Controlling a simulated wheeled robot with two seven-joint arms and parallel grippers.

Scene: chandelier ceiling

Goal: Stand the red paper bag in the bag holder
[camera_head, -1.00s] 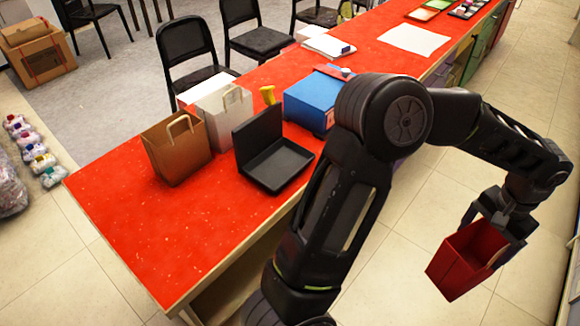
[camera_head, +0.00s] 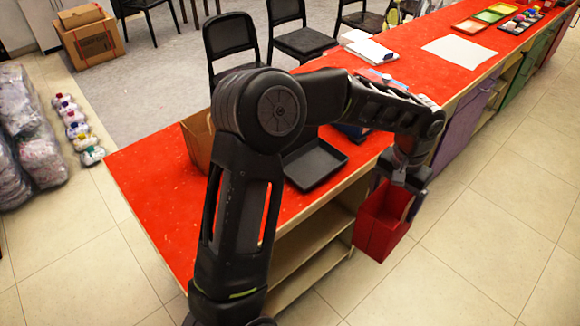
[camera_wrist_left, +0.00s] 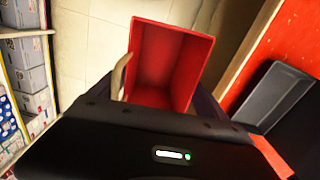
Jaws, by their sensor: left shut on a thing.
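The red paper bag (camera_head: 378,226) hangs from my left gripper (camera_head: 402,182), which is shut on it. The bag is in the air beside the front edge of the red counter, over the floor. In the left wrist view the open red bag (camera_wrist_left: 168,62) shows its empty inside and a tan handle. The black bag holder (camera_head: 316,164), a tray with an upright back, stands on the counter to the left of the bag. My arm hides its back in the head view; the holder (camera_wrist_left: 272,95) also shows at the right in the left wrist view. My right gripper is not in view.
A brown paper bag (camera_head: 196,142) stands on the red counter (camera_head: 150,190), partly behind my arm. A blue box (camera_head: 352,132) is mostly hidden by my arm. White papers (camera_head: 366,46) and paint trays lie farther back. Black chairs (camera_head: 232,42) line the far side.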

